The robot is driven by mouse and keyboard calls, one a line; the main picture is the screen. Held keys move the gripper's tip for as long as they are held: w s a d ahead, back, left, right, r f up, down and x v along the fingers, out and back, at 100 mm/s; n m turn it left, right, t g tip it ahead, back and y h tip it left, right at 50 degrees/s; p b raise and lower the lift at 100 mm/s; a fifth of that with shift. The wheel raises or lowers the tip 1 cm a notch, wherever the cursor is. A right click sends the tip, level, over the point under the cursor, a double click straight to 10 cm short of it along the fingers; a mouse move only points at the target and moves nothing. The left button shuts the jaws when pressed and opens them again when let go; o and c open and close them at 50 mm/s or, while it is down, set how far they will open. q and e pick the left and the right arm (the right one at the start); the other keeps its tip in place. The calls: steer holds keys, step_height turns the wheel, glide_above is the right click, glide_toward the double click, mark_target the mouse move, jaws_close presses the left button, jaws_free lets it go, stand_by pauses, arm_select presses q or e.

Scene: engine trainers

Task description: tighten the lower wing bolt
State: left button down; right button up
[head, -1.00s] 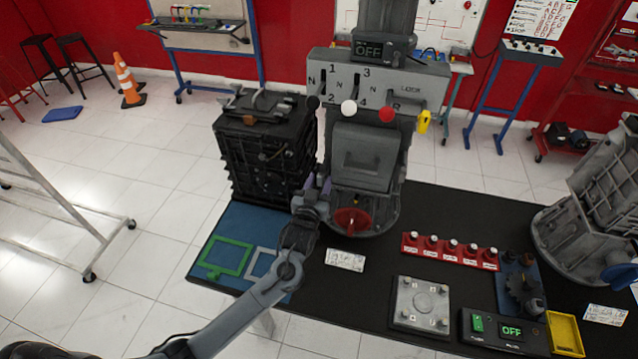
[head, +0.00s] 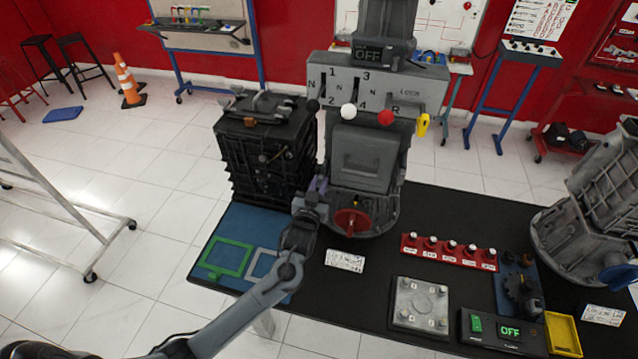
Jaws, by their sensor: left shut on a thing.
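My left gripper (head: 315,193) reaches up from the lower left to the narrow gap between the black ribbed block and the grey gear-shift unit (head: 362,160). It is shut at the unit's lower left side, where the lower wing bolt appears to be. A small purple part (head: 321,183) shows at the fingertips; the rest of the bolt is hidden by the gripper, so its angle cannot be told. A red handwheel (head: 352,222) is just right of the gripper on the unit's base. My right gripper is out of view.
The black ribbed block (head: 262,150) stands close left of the gripper. A blue mat (head: 232,230) holds green and grey frames.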

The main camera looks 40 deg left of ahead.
arm_select(q)
steer(key=m+p, duration=0.5)
steer(key=shift+r, duration=0.25)
steer(key=m+p, duration=0.2)
steer(key=m, duration=0.1)
steer(key=shift+m+p, duration=0.3)
steer(key=shift+p, duration=0.05)
steer(key=m+p, duration=0.3)
steer(key=m, duration=0.1)
steer(key=shift+f+m+p, duration=0.15)
steer(key=shift+m+p, duration=0.9)
steer(key=shift+m, duration=1.15)
steer(key=c, duration=1.1)
jaws_free()
steer(key=shift+s, duration=0.1)
